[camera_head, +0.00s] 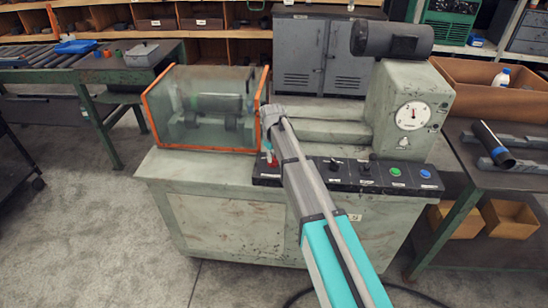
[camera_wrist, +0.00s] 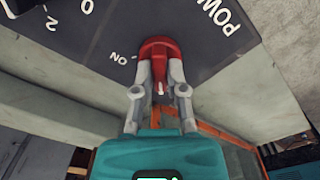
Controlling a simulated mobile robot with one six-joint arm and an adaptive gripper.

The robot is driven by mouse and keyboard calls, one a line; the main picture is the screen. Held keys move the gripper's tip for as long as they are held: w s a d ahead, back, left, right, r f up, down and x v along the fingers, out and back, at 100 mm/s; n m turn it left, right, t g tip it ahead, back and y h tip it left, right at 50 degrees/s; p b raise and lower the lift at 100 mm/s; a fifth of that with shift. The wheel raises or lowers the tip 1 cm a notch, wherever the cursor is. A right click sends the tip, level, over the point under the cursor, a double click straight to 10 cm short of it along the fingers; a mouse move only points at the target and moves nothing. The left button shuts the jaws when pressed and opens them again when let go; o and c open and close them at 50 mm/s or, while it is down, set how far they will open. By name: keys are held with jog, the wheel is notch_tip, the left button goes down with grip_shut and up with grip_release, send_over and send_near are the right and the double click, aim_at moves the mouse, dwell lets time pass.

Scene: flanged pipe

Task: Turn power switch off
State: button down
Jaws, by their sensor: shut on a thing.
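The red power switch knob (camera_wrist: 159,47) sits on the dark control panel (camera_wrist: 85,55) in the wrist view. It also shows as a small red spot beside my gripper in the head view (camera_head: 272,161). My gripper (camera_wrist: 160,68) is shut on the knob, one finger on each side. A white mark shows on the red between the fingers. The printed word ON lies to the left of the knob, apart from the white mark. Part of the word POWER shows at the upper right. The fingers hide the knob's sides.
The panel runs along the front of the grey-green machine (camera_head: 230,205), with black knobs, a green button (camera_head: 395,172) and a blue button (camera_head: 425,174) to the right. An orange-edged clear guard (camera_head: 152,122) stands to the left. Open floor lies front left.

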jog(key=shift+s+d+n, duration=0.1)
jog(key=shift+s+n, duration=0.1)
jog(key=shift+n, duration=0.2)
jog(key=c, duration=0.7)
grip_release()
jog(key=shift+w, duration=0.15)
jog(key=s+d+r+m+p, duration=0.1)
jog(key=s+d+m, duration=0.2)
jog(key=s+d, duration=0.4)
jog(key=s+d+r+m+p, duration=0.2)
jog(key=s+d+m, duration=0.1)
jog(key=s+d, duration=0.5)
jog(key=s+d+r+m+p, duration=0.2)
jog(key=s+d, duration=0.6)
jog(key=s, duration=0.3)
jog(key=shift+d+m, duration=0.2)
jog(key=shift+m, duration=0.2)
